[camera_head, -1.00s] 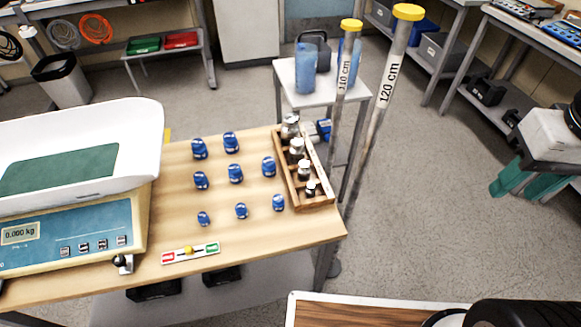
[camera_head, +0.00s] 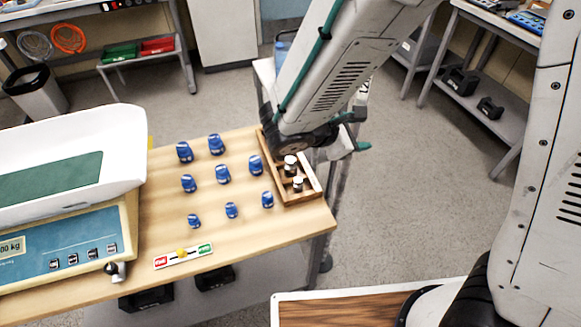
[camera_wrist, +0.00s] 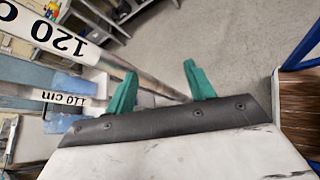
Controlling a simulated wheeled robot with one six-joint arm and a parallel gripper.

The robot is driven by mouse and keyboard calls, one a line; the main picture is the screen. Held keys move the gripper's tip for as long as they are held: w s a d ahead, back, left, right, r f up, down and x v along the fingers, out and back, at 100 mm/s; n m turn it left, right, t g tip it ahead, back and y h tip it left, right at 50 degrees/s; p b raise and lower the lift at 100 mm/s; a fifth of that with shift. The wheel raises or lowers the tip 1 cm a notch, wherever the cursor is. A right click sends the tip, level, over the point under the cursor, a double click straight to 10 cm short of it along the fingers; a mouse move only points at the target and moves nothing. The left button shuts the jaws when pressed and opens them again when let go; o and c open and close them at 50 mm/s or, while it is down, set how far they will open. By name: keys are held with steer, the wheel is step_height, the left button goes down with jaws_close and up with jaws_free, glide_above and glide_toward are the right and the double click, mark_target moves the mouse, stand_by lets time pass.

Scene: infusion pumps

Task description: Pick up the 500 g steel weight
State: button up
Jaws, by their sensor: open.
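A wooden rack (camera_head: 308,194) at the table's right edge holds steel weights in a row. In the head view two smaller ones show, one (camera_head: 290,166) behind the smallest (camera_head: 298,184). The larger ones at the rack's far end are hidden behind my arm. I cannot read which weight is 500 g. My gripper (camera_head: 352,136) is just right of the rack, above and beyond the table edge. In the wrist view its green fingers (camera_wrist: 160,78) are apart and empty. No weight shows in that view.
Several blue weights (camera_head: 222,174) stand on the table left of the rack. A white scale (camera_head: 120,180) stands at the left. Height poles, marked 120 cm (camera_wrist: 45,32) and 110 cm (camera_wrist: 60,98), stand close to my gripper.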

steer(key=w+a+f+n+t+y, duration=0.1)
steer(key=w+a+f+n+t, duration=0.1)
steer(key=a+f+n+t, duration=0.35)
steer(key=n+y, duration=0.3)
steer(key=n, duration=0.3)
glide_toward(289, 163)
steer(key=shift+t, duration=0.35)
steer(key=w+d+f, duration=0.1)
steer(key=w+d, duration=0.1)
steer(key=shift+w+d+f, duration=0.35)
steer(key=shift+f, duration=0.05)
steer(key=shift+w+f+n+y, duration=0.2)
steer(key=shift+f+n+y, duration=0.05)
steer(key=shift+y, duration=0.15)
steer(key=x, duration=0.7)
steer(key=shift+w+a, duration=0.25)
steer(key=shift+r, duration=0.1)
jaws_close()
